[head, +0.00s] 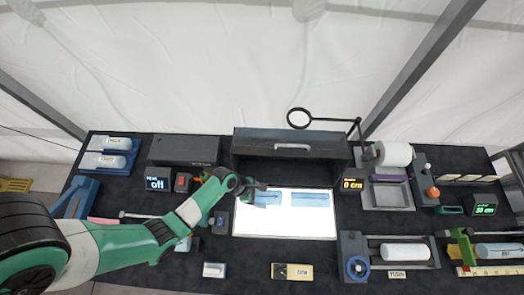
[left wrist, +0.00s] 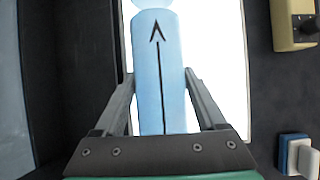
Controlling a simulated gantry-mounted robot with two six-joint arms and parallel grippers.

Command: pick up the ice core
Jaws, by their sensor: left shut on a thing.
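A pale blue ice core (left wrist: 157,75) with a black arrow along it lies between the fingers of my left gripper (left wrist: 157,78) in the left wrist view. The gripper is shut on it, one finger on each side. In the head view, my left gripper (head: 256,189) is over the left part of the bright light panel (head: 285,229), at this core (head: 268,199). A second pale blue core piece (head: 310,200) lies on the panel to its right. I cannot tell whether the held core touches the panel. My right gripper is not in view.
A dark box (head: 290,145) with a handle stands just behind the panel. A magnifier (head: 299,118) on an arm rises behind it. A yellow device (head: 292,271) and a small blue-and-white block (head: 214,270) lie in front. White rolls and a tray (head: 386,194) are to the right.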

